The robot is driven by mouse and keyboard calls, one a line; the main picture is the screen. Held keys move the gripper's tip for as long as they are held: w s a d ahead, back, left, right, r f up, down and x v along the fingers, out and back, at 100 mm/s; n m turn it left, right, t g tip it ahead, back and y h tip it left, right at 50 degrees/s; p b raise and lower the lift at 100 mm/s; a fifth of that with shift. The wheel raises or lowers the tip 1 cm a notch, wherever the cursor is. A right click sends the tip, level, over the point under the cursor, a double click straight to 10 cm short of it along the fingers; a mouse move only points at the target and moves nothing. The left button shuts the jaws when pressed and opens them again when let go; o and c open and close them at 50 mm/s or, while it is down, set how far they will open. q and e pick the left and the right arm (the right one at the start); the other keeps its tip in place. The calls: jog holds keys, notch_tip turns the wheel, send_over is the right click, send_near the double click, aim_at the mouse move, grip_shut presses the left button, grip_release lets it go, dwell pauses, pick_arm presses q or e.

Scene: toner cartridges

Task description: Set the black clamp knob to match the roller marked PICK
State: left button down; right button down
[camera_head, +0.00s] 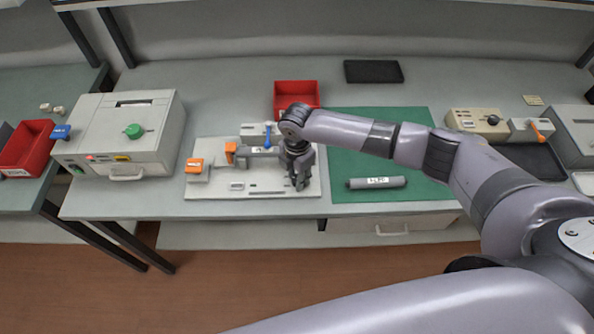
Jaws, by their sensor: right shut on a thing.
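A dark grey roller (360,184) with a white label lies on the green mat (420,130); the label is too small to read surely. My right gripper (299,184) points down over the right end of a pale fixture plate (215,184), left of the roller. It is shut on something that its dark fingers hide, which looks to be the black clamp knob. The fixture carries orange blocks (194,165) and a blue lever (268,136). The knob's setting cannot be seen. My left gripper is not in view.
A grey machine with a green knob (134,131) stands at left. A red bin (296,88) and a black pad (373,71) lie behind. At right, a beige box (470,121) bears a black knob (493,119), beside an orange-levered device (532,130).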

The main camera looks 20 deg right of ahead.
jog(key=shift+r+m+p, duration=0.1)
jog(key=shift+m+p, duration=0.55)
jog(key=shift+m, duration=0.65)
jog(key=c, duration=1.2)
grip_release()
jog(key=shift+c, duration=0.2)
notch_tip(320, 180, up, 12)
